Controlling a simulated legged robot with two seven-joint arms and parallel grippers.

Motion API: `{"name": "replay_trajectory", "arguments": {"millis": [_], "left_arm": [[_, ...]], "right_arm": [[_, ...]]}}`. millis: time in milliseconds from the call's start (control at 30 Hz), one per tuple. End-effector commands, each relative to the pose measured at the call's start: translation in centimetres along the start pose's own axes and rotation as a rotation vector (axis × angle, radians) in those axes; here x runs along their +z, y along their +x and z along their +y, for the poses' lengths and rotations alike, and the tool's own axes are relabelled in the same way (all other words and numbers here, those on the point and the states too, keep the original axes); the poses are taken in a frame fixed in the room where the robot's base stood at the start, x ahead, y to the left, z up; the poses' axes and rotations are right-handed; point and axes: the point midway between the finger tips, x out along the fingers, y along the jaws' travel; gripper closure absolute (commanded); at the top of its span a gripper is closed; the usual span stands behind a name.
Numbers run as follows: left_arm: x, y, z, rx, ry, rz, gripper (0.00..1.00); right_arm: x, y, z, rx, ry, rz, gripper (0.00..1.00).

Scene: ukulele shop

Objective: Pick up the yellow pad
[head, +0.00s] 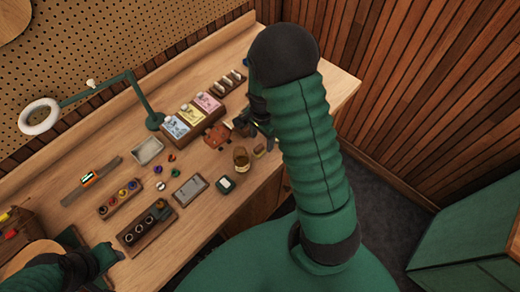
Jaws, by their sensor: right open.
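The clearest yellow thing is a flat yellow packet (190,113), the middle one between a blue one and a pink one in a wooden rack (180,132) on the workbench. I cannot tell for certain that it is the yellow pad. My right gripper (246,125) is open over the bench, to the right of the rack and apart from the packet. It is partly hidden by my own arm, and a reddish-brown block (216,136) is close to its left. My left gripper (108,256) is low at the left, over the bench's front; its fingers are unclear.
An amber jar (241,158) and a small brown block (259,150) stand just in front of the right gripper. A green lamp (155,119) stands left of the rack. Trays, knobs and tools cover the left bench (220,202). The right bench end is mostly clear.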

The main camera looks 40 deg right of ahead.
Motion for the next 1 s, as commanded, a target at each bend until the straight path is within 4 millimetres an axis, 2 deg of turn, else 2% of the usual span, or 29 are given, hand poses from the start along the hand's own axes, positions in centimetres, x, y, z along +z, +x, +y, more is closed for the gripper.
{"name": "replay_trajectory", "arguments": {"millis": [100,267,467,700,1000], "left_arm": [[-0.1,-0.1,0.0,0.0,0.0,0.0,0.64],[-0.3,-0.9,0.0,0.0,0.0,0.0,0.64],[-0.5,-1.7,0.0,0.0,0.0,0.001,0.64],[-0.4,-1.6,0.0,0.0,0.0,0.0,0.64],[-0.4,-1.6,0.0,0.0,0.0,0.001,0.64]], "right_arm": [[0.1,1.8,0.0,0.001,-0.002,0.0,0.4],[0.2,3.4,0.0,0.002,-0.002,0.0,0.4],[0.2,6.8,-0.1,-0.001,-0.003,0.001,0.4],[0.2,7.4,-0.3,-0.002,-0.003,0.001,0.4],[0.2,7.3,-0.3,-0.003,-0.003,0.001,0.78]]}}
